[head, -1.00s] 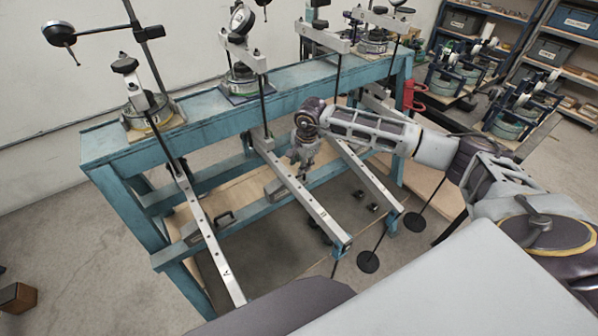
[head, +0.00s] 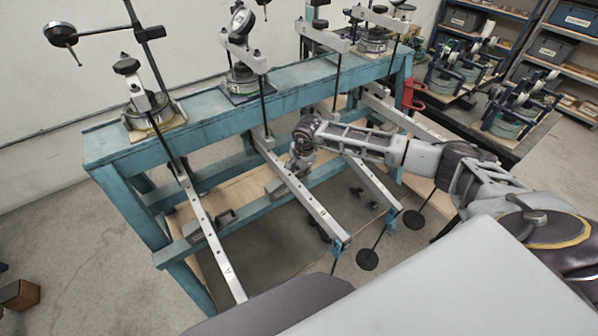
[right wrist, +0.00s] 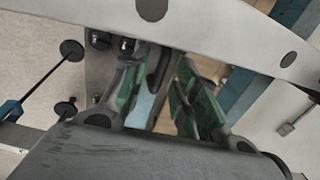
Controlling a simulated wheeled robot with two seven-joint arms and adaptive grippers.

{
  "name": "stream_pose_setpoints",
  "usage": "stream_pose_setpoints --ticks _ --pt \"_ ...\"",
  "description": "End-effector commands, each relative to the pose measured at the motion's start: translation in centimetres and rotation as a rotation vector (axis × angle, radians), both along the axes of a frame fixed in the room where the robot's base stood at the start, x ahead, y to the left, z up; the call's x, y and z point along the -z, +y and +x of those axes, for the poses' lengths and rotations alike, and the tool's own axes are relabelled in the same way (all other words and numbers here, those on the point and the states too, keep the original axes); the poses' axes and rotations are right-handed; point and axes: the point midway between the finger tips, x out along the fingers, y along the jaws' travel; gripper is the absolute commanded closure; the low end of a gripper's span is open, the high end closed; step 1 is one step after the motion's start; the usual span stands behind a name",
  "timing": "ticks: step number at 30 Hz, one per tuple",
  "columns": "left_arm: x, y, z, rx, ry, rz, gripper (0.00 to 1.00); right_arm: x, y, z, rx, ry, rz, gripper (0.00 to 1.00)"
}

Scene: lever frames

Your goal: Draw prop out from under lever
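Long pale levers run forward from a teal frame (head: 210,118). A grey block (head: 275,188), which looks like a prop, sits by the middle lever (head: 318,213) at the frame's lower rail. A similar block (head: 193,231) with a black handle (head: 226,216) sits by the left lever (head: 212,240). My right gripper (head: 299,168) is at the middle lever, close to its block, and hides part of both. In the right wrist view, its green-padded fingers (right wrist: 168,98) stand apart under a pale bar (right wrist: 215,30) with dark holes. My left gripper is not in view.
Another lever (head: 372,182) lies to the right of my gripper. Thin rods with black discs (head: 367,259) hang near the lever ends. Dial gauges and fittings stand on the frame's top beam. Open floor (head: 75,245) lies to the left.

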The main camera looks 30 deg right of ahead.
Motion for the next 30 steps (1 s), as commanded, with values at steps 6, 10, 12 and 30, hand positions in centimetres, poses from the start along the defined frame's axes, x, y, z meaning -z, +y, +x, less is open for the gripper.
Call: stream_pose_setpoints --ticks 6,10,12,30 --pt "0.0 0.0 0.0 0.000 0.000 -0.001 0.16 0.0 0.0 0.0 0.000 0.000 0.000 1.00" --pt "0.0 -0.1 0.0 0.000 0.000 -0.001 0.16 0.0 0.0 0.0 0.000 0.000 0.000 1.00" --pt "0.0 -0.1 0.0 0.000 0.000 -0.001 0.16 0.0 0.0 0.0 0.000 0.000 0.000 1.00" --pt "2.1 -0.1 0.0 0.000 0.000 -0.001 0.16 0.2 -3.9 0.6 0.004 -0.002 -0.005 1.00"
